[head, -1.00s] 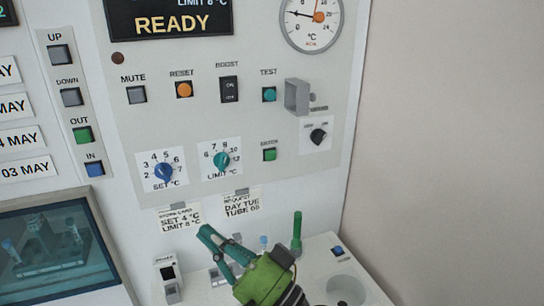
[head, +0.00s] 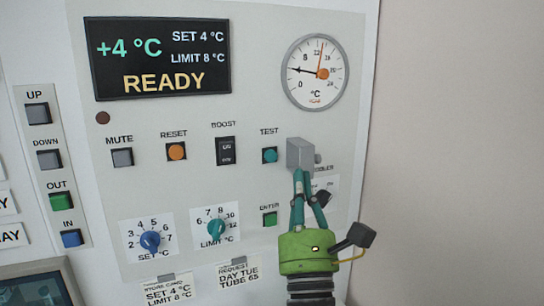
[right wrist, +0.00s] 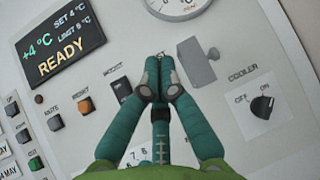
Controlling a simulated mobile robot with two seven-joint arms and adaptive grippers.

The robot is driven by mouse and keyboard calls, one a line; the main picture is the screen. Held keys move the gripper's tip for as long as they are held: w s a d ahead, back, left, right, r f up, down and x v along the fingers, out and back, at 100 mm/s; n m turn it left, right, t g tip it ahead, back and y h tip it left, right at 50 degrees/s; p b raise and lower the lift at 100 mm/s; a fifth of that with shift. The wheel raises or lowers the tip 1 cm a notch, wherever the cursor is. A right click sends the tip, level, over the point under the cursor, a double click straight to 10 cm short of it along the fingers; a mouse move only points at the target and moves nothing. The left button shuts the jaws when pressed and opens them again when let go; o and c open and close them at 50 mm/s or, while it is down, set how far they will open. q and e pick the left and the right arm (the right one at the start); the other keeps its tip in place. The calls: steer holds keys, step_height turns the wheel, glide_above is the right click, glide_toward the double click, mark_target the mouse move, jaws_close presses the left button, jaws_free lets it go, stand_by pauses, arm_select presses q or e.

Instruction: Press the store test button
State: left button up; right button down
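The test button (head: 269,155) is a teal square button under the label TEST on the white panel, left of a grey box-shaped bracket (head: 300,154). My right gripper (head: 301,174) is in front of the panel, pointing up. In the head view its fingertips overlap the bracket's lower edge, right of and below the button. In the right wrist view the fingertips (right wrist: 158,62) are together with nothing between them. There they hide the button and most of its label. I cannot tell any contact with the panel. My left gripper is not in view.
The boost switch (head: 226,151) and orange reset button (head: 176,152) are left of the test button. The green enter button (head: 269,219) is below it. The cooler knob (right wrist: 262,107) is right of my fingers. The display (head: 158,57) reads READY, +4 °C.

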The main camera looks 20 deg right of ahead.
mark_target(271, 156)
steer(key=shift+w+d+b, duration=0.15)
steer(key=shift+w+b, duration=0.4)
steer(key=shift+w, duration=1.7)
steer(key=shift+w+d+b, duration=0.1)
steer(key=shift+w+b, duration=0.4)
steer(key=shift+w, duration=1.7)
steer(key=shift+w, duration=0.4)
steer(key=shift+w, duration=0.4)
steer(key=shift+s, duration=0.85)
steer(key=shift+s+p, duration=0.1)
steer(key=shift+p, duration=0.25)
